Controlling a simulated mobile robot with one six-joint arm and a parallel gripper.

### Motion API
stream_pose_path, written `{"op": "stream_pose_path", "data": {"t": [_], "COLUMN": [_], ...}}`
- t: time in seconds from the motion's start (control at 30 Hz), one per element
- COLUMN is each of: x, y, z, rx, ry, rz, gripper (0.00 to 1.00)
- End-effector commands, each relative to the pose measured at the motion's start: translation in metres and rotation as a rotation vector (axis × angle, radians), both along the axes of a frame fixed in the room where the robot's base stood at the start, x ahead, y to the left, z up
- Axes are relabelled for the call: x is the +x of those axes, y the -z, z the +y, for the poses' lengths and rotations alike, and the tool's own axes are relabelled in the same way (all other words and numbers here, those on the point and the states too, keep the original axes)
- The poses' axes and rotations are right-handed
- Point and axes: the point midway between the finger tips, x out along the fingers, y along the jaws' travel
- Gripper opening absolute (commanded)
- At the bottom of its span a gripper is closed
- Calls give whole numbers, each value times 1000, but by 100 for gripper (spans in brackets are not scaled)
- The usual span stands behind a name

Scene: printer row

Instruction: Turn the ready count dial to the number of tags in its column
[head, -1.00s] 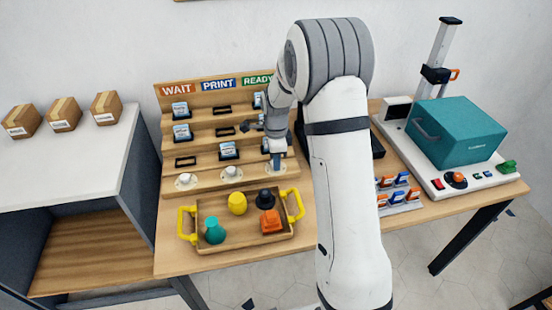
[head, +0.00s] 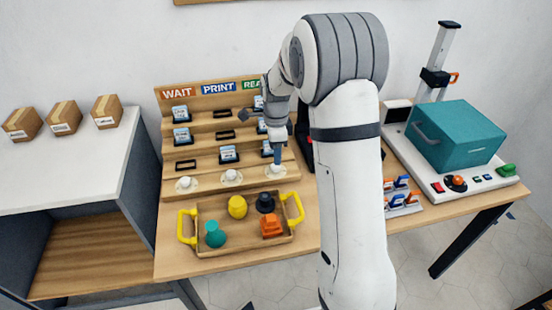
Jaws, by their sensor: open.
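The sloped wooden rack (head: 208,149) has columns headed WAIT, PRINT and READY, and the READY sign (head: 252,85) is partly covered by my arm. The READY column shows a top tag (head: 258,102), a middle tag (head: 262,126) partly behind my wrist, and a lower tag (head: 267,149) beside my gripper. The ready count dial (head: 278,174) is at the rack's front right, mostly hidden by my gripper; its setting cannot be read. My gripper (head: 277,164) is open and points down just over the dial; whether it touches is unclear.
Two other white dials stand under WAIT (head: 185,183) and PRINT (head: 231,175). In front is a wooden tray (head: 213,249) with yellow handles and several coloured pieces. A teal box machine (head: 458,138) stands right. A shelf with small cartons (head: 62,116) is left.

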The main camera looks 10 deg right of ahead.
Motion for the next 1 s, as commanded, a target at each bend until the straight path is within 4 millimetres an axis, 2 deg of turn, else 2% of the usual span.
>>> {"op": "stream_pose_path", "data": {"t": [0.1, 0.2, 0.77, 0.87, 1.0], "x": [1, 0, -3, -17, -56], "y": [-18, -25, -32, -50, -90], "z": [0, 0, 0, 0, -1], "rx": [0, 0, 0, -2, -10], "ry": [0, 0, -19, -102, -341], "rz": [-2, -1, -3, -18, -52], "gripper": [50, 50, 50, 50, 50]}}
